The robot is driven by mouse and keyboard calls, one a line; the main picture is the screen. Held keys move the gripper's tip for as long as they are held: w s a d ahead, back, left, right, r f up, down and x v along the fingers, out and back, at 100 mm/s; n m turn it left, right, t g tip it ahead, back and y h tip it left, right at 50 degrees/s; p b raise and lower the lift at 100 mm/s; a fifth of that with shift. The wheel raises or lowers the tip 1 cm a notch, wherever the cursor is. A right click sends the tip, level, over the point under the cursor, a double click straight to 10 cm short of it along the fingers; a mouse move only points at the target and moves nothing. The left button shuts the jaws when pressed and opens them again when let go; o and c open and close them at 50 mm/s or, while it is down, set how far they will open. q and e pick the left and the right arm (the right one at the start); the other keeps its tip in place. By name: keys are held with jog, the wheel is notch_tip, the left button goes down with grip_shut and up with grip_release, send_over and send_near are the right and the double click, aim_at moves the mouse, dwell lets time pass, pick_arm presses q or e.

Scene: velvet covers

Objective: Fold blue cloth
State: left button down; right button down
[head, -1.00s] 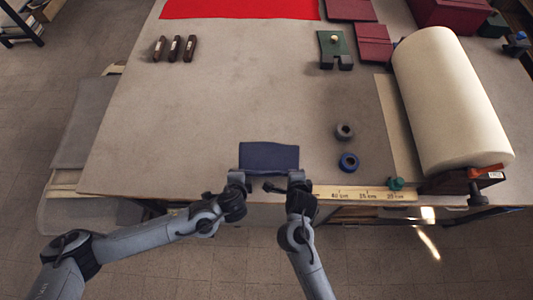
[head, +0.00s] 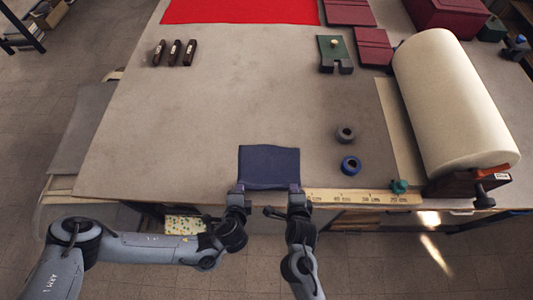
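The blue cloth (head: 269,165) lies at the table's front edge in the head view, as a small, roughly square dark blue piece. Its far edge lies flat on the table; its near edge is slightly wavy between my grippers. My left gripper (head: 238,189) is at the near left corner and appears shut on it. My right gripper (head: 295,189) is at the near right corner and also appears shut on it. The fingertips are small and partly hide the corners.
A ruler strip (head: 350,197) runs along the front edge to the right.

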pick_arm(q)
jog(key=c, duration=1)
grip_release()
pick_arm(e)
jog(key=c, duration=1)
grip_release()
pick_arm(q)
jog(key=shift+r, duration=0.1)
pick_arm(e)
jog(key=shift+r, duration=0.1)
